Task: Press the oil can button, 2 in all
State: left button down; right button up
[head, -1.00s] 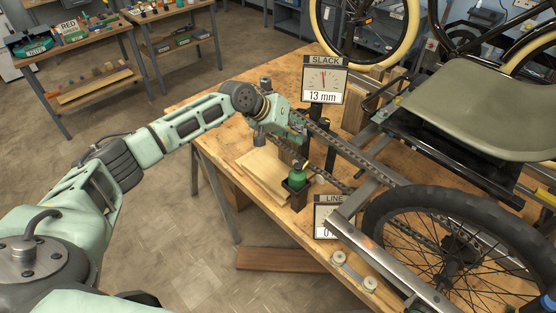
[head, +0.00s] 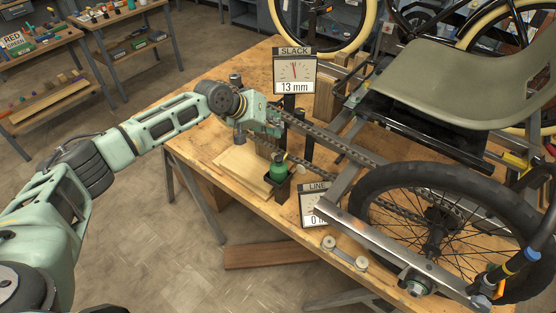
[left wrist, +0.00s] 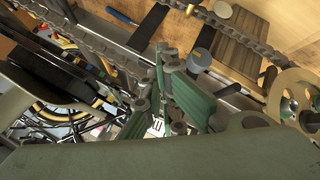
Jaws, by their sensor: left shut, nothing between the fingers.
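The oil can (head: 279,170) is green with a dark spout and stands upright in a dark holder at the bench's front edge. My left gripper (head: 277,124) is above and behind the can, beside the chain run, apart from the can. It is shut and empty; its green fingers also show in the left wrist view (left wrist: 160,98). The can's button cannot be made out. The SLACK gauge (head: 295,73) reads 13 mm. The LINE gauge (head: 311,207) stands right of the can, its reading partly hidden by the steel bar. My right gripper is not in view.
The trike's wheel (head: 437,225), seat (head: 460,90) and chain (head: 330,140) fill the right side. A pale board (head: 243,170) lies on the wooden bench left of the can. A small double-ended roller part (head: 345,254) lies at the front edge.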

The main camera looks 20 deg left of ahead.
pick_arm(q)
jog(key=b, duration=0.5)
send_over(279, 159)
jog(key=w+a, duration=0.2)
notch_tip(279, 159, down, 6)
jog(key=shift+d+f, duration=0.25)
jog(key=shift+f, duration=0.55)
jog(key=shift+f+b, duration=0.3)
jog(key=shift+f, duration=0.1)
